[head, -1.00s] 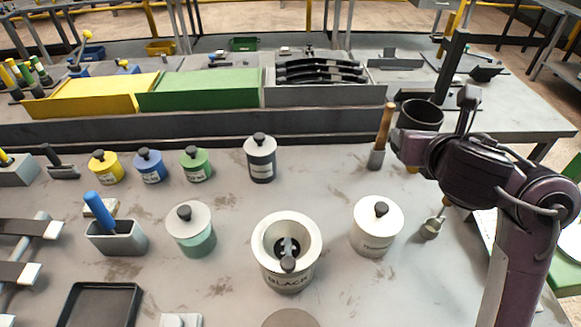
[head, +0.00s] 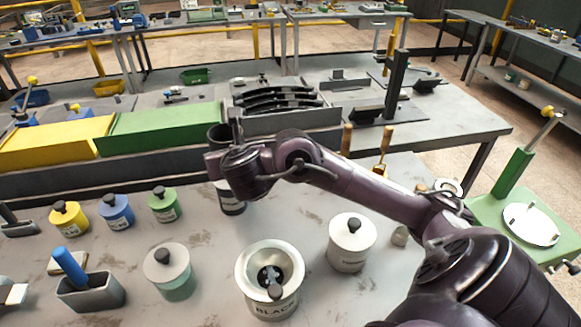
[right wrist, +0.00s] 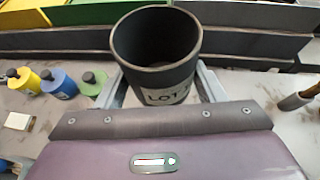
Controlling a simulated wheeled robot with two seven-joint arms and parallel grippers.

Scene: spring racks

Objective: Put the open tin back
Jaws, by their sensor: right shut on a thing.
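The open tin (right wrist: 155,50) is dark grey, has no lid and carries a "LOT" label. It is upright in my right gripper (right wrist: 160,88), whose two pale fingers are on either side of it. In the head view the open tin (head: 215,134) is partly hidden behind my right wrist, held in front of the long dark ledge. My left gripper is not in view.
Small yellow (head: 69,219), blue (head: 116,213) and green (head: 163,205) lidded tins stand left. A pale green tin (head: 170,275), a wide cup marked "BLACK" (head: 272,302) and a white lidded tin (head: 348,255) stand nearer. Yellow (head: 55,145) and green (head: 160,130) bins lie beyond the ledge.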

